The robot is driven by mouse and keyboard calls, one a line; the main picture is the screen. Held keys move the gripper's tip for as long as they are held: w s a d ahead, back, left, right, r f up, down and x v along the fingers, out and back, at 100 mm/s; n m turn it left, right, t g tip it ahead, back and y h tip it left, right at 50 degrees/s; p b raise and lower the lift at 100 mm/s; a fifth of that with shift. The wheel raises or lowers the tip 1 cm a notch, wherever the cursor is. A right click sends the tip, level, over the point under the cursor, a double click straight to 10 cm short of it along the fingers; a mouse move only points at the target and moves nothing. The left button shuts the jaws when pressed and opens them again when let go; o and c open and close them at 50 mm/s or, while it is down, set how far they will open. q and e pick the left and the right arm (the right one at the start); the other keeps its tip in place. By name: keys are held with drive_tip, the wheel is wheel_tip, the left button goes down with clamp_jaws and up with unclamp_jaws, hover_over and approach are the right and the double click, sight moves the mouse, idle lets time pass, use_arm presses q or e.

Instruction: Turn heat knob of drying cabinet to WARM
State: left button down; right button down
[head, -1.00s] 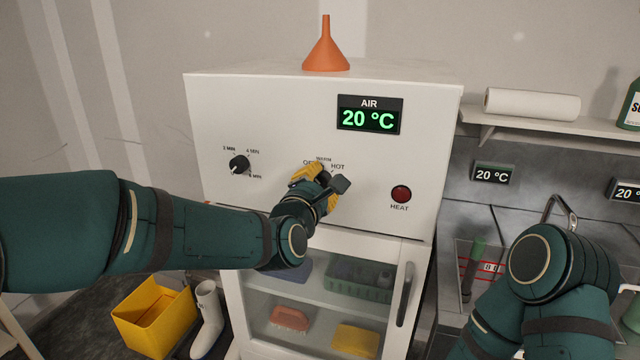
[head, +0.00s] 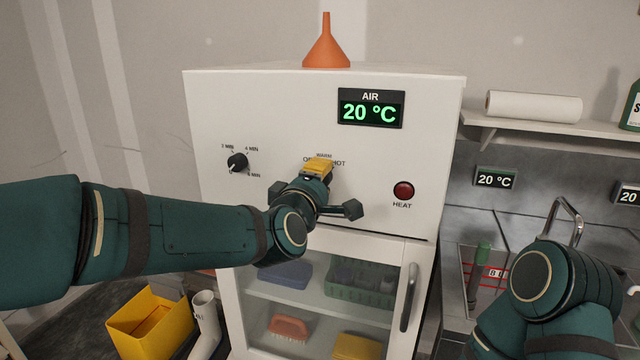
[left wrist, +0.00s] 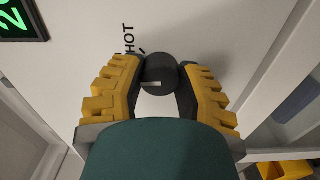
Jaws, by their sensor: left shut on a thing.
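The white drying cabinet (head: 270,120) fills the middle of the head view. Its AIR display (head: 371,109) reads 20 °C. My left gripper (head: 318,165) is at the heat knob, below the WARM label (head: 324,155); the gripper covers the knob and part of OFF there. In the left wrist view the dark round heat knob (left wrist: 159,70) sits between the two yellow fingertips (left wrist: 160,78), which are shut on it. A short pale mark shows on the knob, and HOT (left wrist: 129,40) is printed beside it. I cannot tell which setting the mark points to. My right gripper is not seen.
A timer knob (head: 237,162) is left of my gripper, and a red HEAT lamp (head: 403,190) is to its right. An orange funnel (head: 327,45) stands on top. The glass door with its handle (head: 408,297) is below. A yellow bin (head: 150,320) stands at lower left.

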use_arm(q)
drive_tip(key=shift+m, duration=0.5)
drive_tip(key=c, duration=0.6)
unclamp_jaws()
drive_tip(key=shift+d, duration=0.1)
drive_tip(key=shift+o, duration=0.2)
drive_tip(key=v, duration=1.2)
